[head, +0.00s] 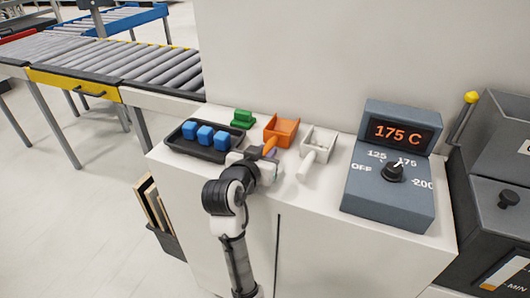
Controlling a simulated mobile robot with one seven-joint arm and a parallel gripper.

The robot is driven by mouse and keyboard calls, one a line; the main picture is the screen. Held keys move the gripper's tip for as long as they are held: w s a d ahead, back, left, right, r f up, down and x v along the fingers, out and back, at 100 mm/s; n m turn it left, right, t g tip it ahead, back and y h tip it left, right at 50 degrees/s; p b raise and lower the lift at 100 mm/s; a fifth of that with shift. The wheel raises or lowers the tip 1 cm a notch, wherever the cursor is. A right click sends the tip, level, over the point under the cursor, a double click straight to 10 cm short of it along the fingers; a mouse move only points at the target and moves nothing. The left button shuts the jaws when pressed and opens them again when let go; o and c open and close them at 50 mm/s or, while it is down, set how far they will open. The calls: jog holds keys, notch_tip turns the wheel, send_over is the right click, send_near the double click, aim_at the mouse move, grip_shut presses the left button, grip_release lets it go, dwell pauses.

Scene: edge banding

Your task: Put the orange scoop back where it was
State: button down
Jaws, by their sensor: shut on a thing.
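The orange scoop (281,130) is on or just above the white cabinet top, between a green object and a white scoop. Its open tray faces up and its handle points toward me. My gripper (266,154) is shut on the scoop's handle, which it partly hides. I cannot tell whether the scoop touches the surface.
A black tray (178,146) with blue cubes (206,134) stands left of my gripper. The green object (242,119) is behind it. The white scoop (318,142) lies close on the right. A control box (388,190) reading 175 C stands further right.

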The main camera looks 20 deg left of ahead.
jog(key=shift+f, duration=0.2)
jog(key=c, duration=1.3)
grip_release()
jog(key=shift+r, duration=0.3)
jog(key=v, duration=0.9)
jog(key=shift+s+r, duration=0.25)
jog(key=shift+s, duration=0.1)
jog(key=s+p, duration=0.2)
jog(key=p, duration=0.1)
jog(key=shift+s, duration=0.15)
